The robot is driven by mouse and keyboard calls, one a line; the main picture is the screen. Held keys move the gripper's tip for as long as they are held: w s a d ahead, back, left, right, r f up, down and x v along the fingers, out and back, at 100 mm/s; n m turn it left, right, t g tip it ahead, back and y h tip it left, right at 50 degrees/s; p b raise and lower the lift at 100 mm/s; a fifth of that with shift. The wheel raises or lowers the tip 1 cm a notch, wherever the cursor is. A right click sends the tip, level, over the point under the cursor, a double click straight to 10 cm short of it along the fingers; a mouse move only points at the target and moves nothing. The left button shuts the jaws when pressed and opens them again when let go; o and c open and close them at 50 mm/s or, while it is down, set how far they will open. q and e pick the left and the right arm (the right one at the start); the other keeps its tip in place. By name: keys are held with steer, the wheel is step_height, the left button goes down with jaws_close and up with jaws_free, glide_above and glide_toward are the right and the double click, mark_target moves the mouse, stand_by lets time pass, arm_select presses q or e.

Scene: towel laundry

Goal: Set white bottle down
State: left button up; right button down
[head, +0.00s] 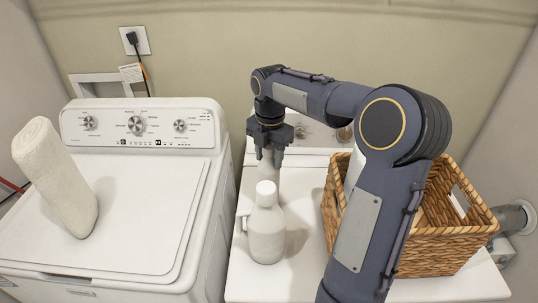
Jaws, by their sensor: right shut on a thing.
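The front white bottle stands upright, with a cap and a side handle, near the left edge of the surface. My left gripper is out of view.
A woven basket (440,259) stands on the right, partly behind my right arm. A rolled cream towel (56,180) is tilted over the left of the white washer (135,205). A narrow gap separates the washer from the right-hand surface (305,250). A wall outlet (143,41) is at the back.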

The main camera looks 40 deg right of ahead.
steer(key=c, duration=0.7)
jaws_free()
step_height(320, 180, up, 12)
steer(key=shift+s+r, duration=0.1)
steer(key=shift+s, duration=0.05)
